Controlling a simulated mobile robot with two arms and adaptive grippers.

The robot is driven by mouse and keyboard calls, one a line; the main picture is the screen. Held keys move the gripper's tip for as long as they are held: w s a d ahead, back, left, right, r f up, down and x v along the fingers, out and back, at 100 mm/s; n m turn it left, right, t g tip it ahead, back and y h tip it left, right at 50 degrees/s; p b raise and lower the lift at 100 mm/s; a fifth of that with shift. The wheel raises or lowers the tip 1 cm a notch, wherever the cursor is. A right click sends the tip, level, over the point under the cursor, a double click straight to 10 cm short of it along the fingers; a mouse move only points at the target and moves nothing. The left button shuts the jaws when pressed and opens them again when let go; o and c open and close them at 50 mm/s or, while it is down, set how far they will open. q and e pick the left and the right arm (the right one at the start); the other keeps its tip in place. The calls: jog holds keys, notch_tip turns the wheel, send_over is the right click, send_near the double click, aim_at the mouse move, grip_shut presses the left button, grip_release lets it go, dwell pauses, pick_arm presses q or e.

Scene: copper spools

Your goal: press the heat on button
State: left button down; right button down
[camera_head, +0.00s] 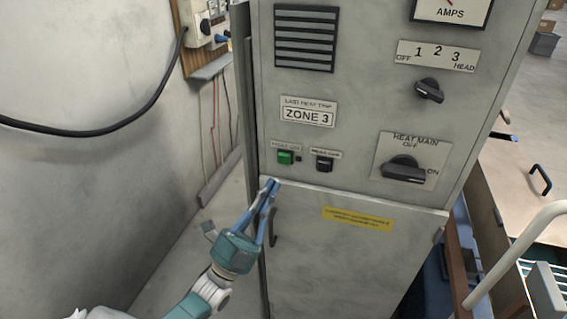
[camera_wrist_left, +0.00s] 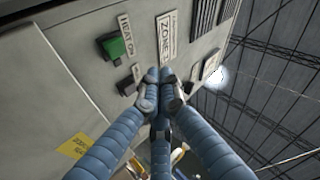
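The heat on button (camera_head: 285,157) is a green square button on the grey cabinet front, under a small label. It also shows in the left wrist view (camera_wrist_left: 114,47), beside its "HEAT ON" label (camera_wrist_left: 125,22). My left gripper (camera_head: 270,185) has its blue fingertips just below and left of the green button in the head view. In the left wrist view its fingertips (camera_wrist_left: 159,75) are together with nothing between them, and the button is uncovered. I see no contact with the button. My right gripper is in neither view.
A black button (camera_head: 324,163) sits right of the green one. The heat main knob (camera_head: 404,168) and a smaller selector knob (camera_head: 429,90) are farther right. A door handle (camera_head: 273,228) stands out beside my left gripper. A wall (camera_head: 90,170) rises at the left.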

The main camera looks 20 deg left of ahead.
aim_at(284, 159)
pick_arm(q)
jog(key=w+b, duration=0.3)
jog(key=w, duration=0.3)
jog(key=shift+w, duration=0.15)
jog(key=shift+d, duration=0.1)
jog(key=shift+w, duration=0.1)
dwell(1.1)
jog(key=shift+w+b, duration=0.35)
jog(key=shift+w+b, duration=0.35)
jog(key=shift+w, duration=0.05)
dwell(0.6)
jog(key=shift+s, duration=0.1)
jog(key=shift+s+p, duration=0.45)
jog(key=shift+s, duration=0.35)
